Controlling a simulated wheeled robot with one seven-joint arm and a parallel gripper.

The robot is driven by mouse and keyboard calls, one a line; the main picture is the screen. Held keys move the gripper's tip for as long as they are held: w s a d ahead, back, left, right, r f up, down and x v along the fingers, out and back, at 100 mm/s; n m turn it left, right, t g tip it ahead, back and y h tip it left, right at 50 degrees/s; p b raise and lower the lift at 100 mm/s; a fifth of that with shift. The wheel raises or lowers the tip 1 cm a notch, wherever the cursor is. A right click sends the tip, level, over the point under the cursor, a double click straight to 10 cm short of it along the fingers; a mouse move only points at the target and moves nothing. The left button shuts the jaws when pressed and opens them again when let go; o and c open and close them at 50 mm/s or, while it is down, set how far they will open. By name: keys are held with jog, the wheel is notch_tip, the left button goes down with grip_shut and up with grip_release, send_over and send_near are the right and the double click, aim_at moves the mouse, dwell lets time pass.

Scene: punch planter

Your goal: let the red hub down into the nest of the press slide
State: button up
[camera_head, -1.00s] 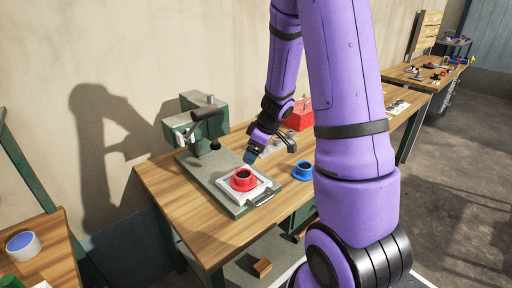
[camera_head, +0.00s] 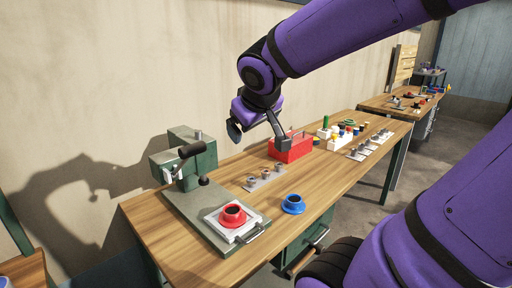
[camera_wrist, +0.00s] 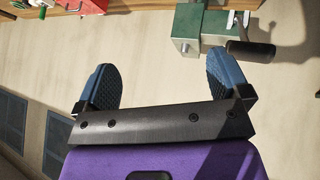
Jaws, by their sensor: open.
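The red hub (camera_head: 232,215) sits upright in the middle of the white press slide (camera_head: 223,233), on the grey base of the green press (camera_head: 180,160). It looks seated in the nest, though the nest itself is hidden under the hub. My gripper (camera_head: 256,131) is raised above the back of the bench, right of the press and well apart from the hub. In the wrist view its two blue fingers (camera_wrist: 167,85) are spread with nothing between them. The hub is not in the wrist view.
A blue hub (camera_head: 293,204) stands on the bench right of the slide. A red box (camera_head: 290,148) and a strip of small metal parts (camera_head: 265,177) lie behind it. The press lever (camera_head: 192,149) sticks out above the base. The bench's front middle is clear.

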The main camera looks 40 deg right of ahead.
jog(key=s+a+g+y, duration=0.1)
jog(key=s+a+y, duration=0.2)
jog(key=s+a, duration=0.6)
jog(key=shift+s+r+n+g+y, duration=0.3)
jog(key=shift+s+r+y, duration=0.1)
jog(key=shift+s, duration=0.6)
